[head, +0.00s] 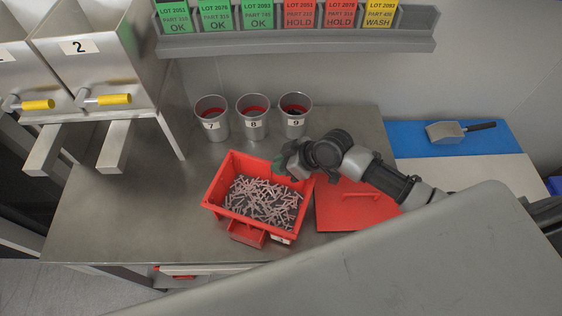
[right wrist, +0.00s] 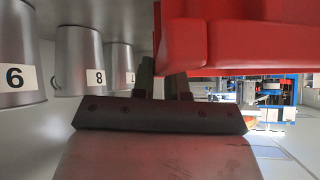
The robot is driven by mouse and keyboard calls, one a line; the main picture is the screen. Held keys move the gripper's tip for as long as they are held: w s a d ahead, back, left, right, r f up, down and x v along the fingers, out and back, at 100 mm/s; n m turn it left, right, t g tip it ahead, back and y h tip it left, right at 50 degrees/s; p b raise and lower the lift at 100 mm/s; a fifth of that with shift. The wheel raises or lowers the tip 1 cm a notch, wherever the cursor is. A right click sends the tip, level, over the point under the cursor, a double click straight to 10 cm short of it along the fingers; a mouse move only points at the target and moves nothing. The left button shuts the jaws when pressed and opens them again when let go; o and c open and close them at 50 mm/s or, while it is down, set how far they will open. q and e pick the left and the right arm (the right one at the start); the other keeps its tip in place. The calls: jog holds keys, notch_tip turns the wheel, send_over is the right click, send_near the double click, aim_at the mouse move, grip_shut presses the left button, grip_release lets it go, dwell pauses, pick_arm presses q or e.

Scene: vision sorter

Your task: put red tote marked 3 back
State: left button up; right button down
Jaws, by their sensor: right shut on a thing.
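The red tote (head: 259,169) is on the steel bench in the head view, filled with many small pale pink parts. A small white label (head: 281,239) is on its front, too small to read surely. My right gripper (head: 284,166) reaches in from the right and is shut on the tote's back right rim. In the right wrist view the fingers (right wrist: 165,83) meet the red tote wall (right wrist: 240,45), which fills the upper right; their tips are partly hidden. I cannot tell whether the tote is lifted. My left gripper is not in view.
A red lid-like panel (head: 345,212) lies right of the tote. Metal cups 7 (head: 212,132), 8 (head: 253,130) and 9 (head: 294,128) stand behind. A bin marked 2 (head: 100,65) is at upper left. A scoop (head: 445,132) lies on a blue mat (head: 405,142). The bench's left part is clear.

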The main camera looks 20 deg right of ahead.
jog(key=c, duration=1.1)
grip_release()
jog(key=shift+c, duration=0.2)
jog(key=b+v, duration=0.1)
jog(key=v, duration=1.1)
jog(key=shift+b, duration=0.35)
